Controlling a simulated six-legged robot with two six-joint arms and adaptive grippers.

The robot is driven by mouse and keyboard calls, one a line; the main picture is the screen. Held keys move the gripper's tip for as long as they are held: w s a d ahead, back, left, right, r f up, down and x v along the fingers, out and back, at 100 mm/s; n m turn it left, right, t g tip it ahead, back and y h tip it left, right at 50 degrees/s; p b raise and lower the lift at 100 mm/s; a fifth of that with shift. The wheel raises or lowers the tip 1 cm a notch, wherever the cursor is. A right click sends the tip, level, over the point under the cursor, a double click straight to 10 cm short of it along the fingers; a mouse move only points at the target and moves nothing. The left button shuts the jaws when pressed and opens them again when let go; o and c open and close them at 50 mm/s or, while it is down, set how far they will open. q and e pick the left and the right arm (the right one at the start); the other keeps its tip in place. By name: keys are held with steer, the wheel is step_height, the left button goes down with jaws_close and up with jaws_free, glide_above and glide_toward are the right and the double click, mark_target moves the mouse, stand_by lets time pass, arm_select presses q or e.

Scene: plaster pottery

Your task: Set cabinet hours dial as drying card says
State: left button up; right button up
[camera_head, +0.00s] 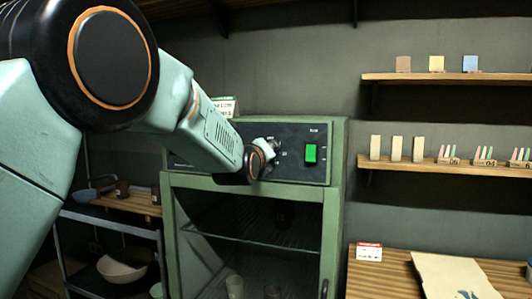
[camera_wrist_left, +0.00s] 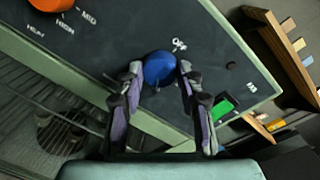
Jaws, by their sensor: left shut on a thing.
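The green drying cabinet (camera_head: 335,215) stands in the middle of the head view, with a dark control panel (camera_head: 295,135) along its top. In the left wrist view a blue dial (camera_wrist_left: 160,70) sits on this panel, with "OFF" printed beside it. No hours label is readable there. My left gripper (camera_head: 266,156) is at the panel. In the wrist view its two fingers are closed around the blue dial from both sides. A white card with a green band (camera_head: 226,106) stands on the cabinet top, partly behind my arm. Its text is too small to read. My right gripper is out of view.
An orange dial (camera_wrist_left: 50,3) marked MID and HIGH is on the same panel. A green switch (camera_head: 311,153) is close right of the gripper. A wooden table (camera_head: 390,277) with a red-banded card (camera_head: 369,252) is at lower right. Wall shelves (camera_head: 450,78) hold small tiles.

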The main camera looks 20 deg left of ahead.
arm_select(q)
steer(key=shift+r, duration=0.3)
steer(key=o, duration=0.8)
steer(key=shift+c, duration=0.2)
steer(key=o, duration=0.4)
steer(key=shift+w+f, duration=0.15)
steer(key=shift+f, duration=0.05)
steer(key=shift+s, duration=0.25)
steer(key=s, duration=1.1)
steer(key=shift+s+d+r, duration=0.25)
steer(key=shift+s, duration=0.15)
steer(key=shift+w, duration=0.1)
